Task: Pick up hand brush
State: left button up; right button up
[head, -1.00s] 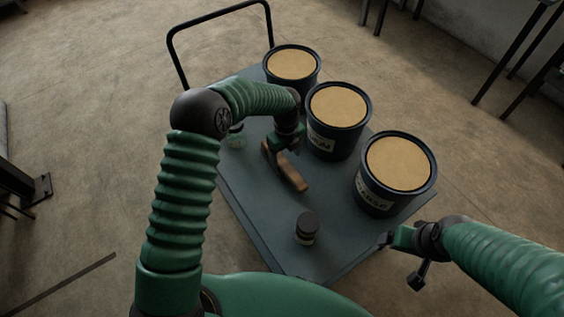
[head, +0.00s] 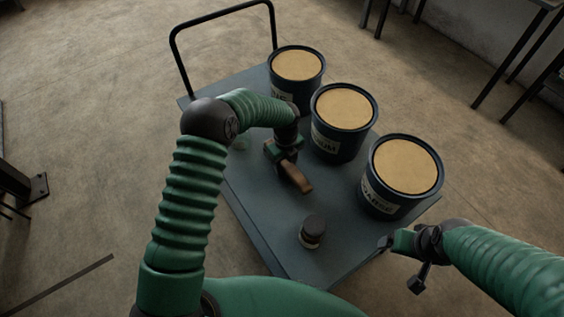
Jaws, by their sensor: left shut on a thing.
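The hand brush (head: 296,178) has a brown wooden handle and lies at the middle of the grey cart, beside the middle bucket. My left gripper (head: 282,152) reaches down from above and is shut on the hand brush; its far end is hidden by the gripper. I cannot tell whether the brush is clear of the cart top. My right gripper (head: 403,262) is off the cart's front right edge, away from the brush; its finger gap is not clear.
The cart (head: 262,222) carries three dark buckets with tan contents: far (head: 298,66), middle (head: 344,108) and near (head: 404,166). A small dark-lidded jar (head: 312,231) stands near the front. A black handle (head: 222,25) rises at the back.

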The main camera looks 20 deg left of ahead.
aim_at(286, 161)
pick_arm(q)
jog(key=shift+f, duration=0.1)
grip_shut()
jog(key=shift+d, duration=0.2)
pick_arm(e)
jog(key=shift+d, duration=0.3)
pick_arm(q)
notch_tip(286, 161, up, 10)
jog(key=shift+f+p, duration=0.15)
jog(key=shift+p, duration=0.8)
jog(key=shift+r, duration=0.2)
pick_arm(e)
jog(key=shift+v, duration=0.85)
